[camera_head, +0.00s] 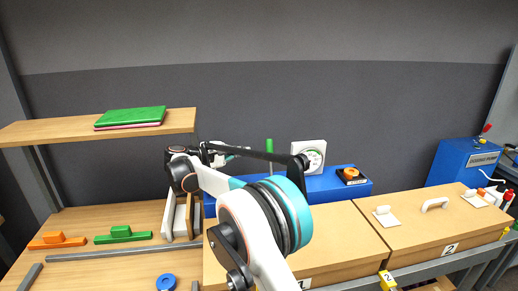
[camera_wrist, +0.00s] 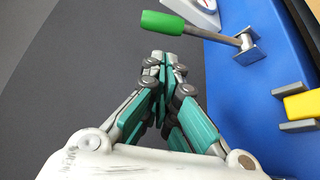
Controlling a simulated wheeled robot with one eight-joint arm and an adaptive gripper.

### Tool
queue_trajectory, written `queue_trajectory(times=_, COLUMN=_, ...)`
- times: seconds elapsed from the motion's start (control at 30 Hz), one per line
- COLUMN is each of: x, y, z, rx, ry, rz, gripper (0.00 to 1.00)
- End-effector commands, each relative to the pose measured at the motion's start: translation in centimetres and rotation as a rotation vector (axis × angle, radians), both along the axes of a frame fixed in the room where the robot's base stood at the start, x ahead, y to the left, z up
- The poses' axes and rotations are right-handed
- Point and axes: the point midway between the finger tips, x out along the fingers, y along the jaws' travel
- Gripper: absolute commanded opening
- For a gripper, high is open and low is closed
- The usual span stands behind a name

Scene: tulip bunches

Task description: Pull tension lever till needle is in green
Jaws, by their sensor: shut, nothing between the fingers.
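The tension lever has a green handle (camera_head: 269,146) that stands upright above the blue base (camera_head: 335,183) in the head view. In the wrist view the lever's green grip (camera_wrist: 162,22) and grey shaft (camera_wrist: 215,36) extend left from a metal bracket on the blue base. The white gauge (camera_head: 309,154) stands just right of the lever, with a green band on its dial; I cannot read the needle. Its edge shows at the top of the wrist view (camera_wrist: 203,8). My gripper (camera_wrist: 165,62) is shut and empty, close to the green grip but apart from it in the picture.
A black block with an orange knob (camera_head: 351,175) sits on the base right of the gauge. A shelf with a green book (camera_head: 131,117) is at left. Orange (camera_head: 58,240) and green (camera_head: 123,234) pieces lie on the bench. A blue box (camera_head: 463,160) stands far right.

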Motion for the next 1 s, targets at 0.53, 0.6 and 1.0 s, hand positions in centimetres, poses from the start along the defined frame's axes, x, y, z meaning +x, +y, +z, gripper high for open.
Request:
queue_trajectory(times=0.53, x=-0.2, y=1.2, z=-0.4, rx=-0.028, ry=-0.017, rz=-0.002, gripper=0.00)
queue_trajectory(times=0.6, x=0.0, y=1.0, z=-0.5, rx=-0.028, ry=-0.017, rz=-0.003, gripper=0.00)
queue_trajectory(times=1.0, x=4.4, y=-3.4, z=-1.7, rx=-0.027, ry=-0.017, rz=-0.005, gripper=0.00)
